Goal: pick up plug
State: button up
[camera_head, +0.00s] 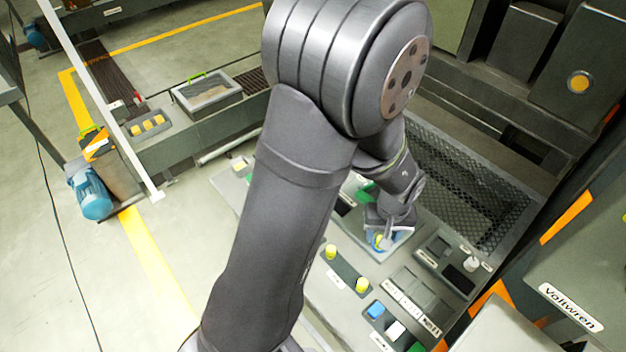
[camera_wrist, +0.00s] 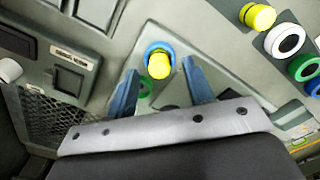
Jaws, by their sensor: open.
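A yellow plug-like knob (camera_wrist: 159,66) with a blue ring around its base stands on a light grey panel in the wrist view. In the head view it shows as a small yellow spot (camera_head: 378,241) under my gripper, partly hidden. My gripper (camera_wrist: 160,76) is open, with one blue finger on each side of the yellow knob. I cannot tell whether the fingertips touch it or stay above it. In the head view my gripper (camera_head: 386,224) reaches down over the grey panel.
A yellow knob (camera_wrist: 258,16), a white ring (camera_wrist: 285,40) and a blue ring stand at the right of the wrist view. Two yellow knobs (camera_head: 331,251) sit on the panel in the head view. A mesh-lined bin (camera_head: 465,175) lies behind my gripper. A labelled switch box (camera_head: 455,262) is to its right.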

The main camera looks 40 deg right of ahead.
jog(key=shift+s+a+r, duration=0.15)
jog(key=shift+r, duration=0.3)
jog(key=s+a+r+m, duration=0.2)
jog(key=a+r+m, duration=0.25)
jog(key=r, duration=0.35)
jog(key=m, duration=0.2)
send_near(363, 282)
notch_tip(363, 282, down, 5)
jog(key=shift+a+r, duration=0.1)
jog(key=shift+a, duration=0.05)
jog(key=shift+d+f, duration=0.2)
jog(key=shift+f, duration=2.55)
grip_shut()
